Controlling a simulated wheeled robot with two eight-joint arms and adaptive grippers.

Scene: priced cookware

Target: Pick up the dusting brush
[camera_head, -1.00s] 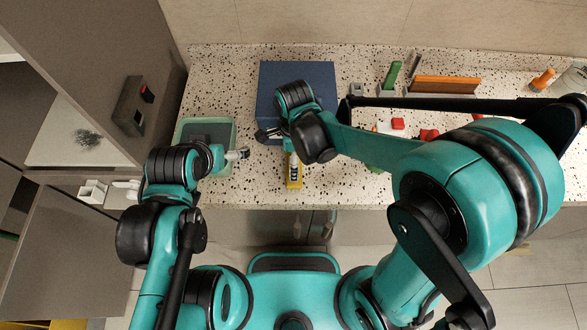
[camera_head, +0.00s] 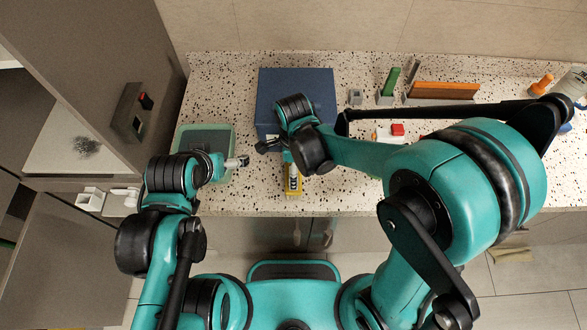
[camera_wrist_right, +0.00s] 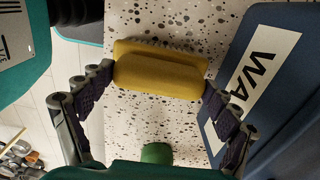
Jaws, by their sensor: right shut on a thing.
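From above, my right wrist hides most of that gripper (camera_head: 288,150). My left gripper (camera_head: 238,161) is over the right edge of the green container, and its jaws are too small to read.
The blue box (camera_head: 296,92) lies right behind the yellow object. The green container (camera_head: 228,172) is to its left. A green-handled item (camera_head: 391,78), an orange-brown block (camera_head: 444,91) and red pieces (camera_head: 397,129) lie to the right. A small green cylinder (camera_wrist_right: 156,153) shows close to the wrist camera.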

